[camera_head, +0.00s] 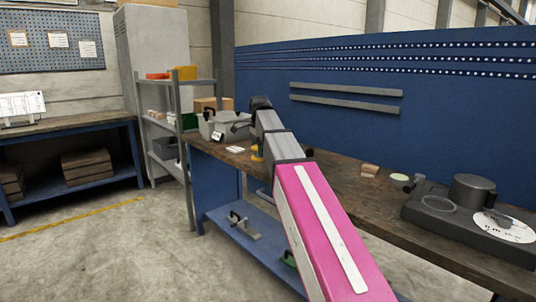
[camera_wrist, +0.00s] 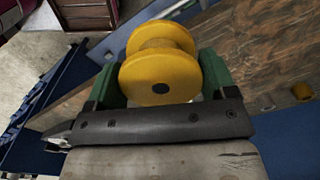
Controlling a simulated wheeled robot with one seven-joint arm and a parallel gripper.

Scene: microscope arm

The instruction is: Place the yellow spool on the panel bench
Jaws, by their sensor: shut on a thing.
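The yellow spool (camera_wrist: 160,72) sits between the two green fingers of my gripper (camera_wrist: 163,82) in the wrist view, and the gripper is shut on it. In the head view my pink and grey arm reaches over the panel bench (camera_head: 335,172), a wooden top with a blue perforated panel behind it. There the gripper is mostly hidden behind the arm. A small yellow patch (camera_head: 257,154) shows beside the arm, probably the spool. The wrist view shows the wooden top (camera_wrist: 225,45) beyond the spool; the gap between them is unclear.
Grey bins (camera_head: 215,125) stand at the bench's far left end. A wood block (camera_head: 370,170), a pale green disc (camera_head: 399,177) and a dark device (camera_head: 468,215) occupy the right. A blue lower shelf (camera_head: 262,240) holds tools.

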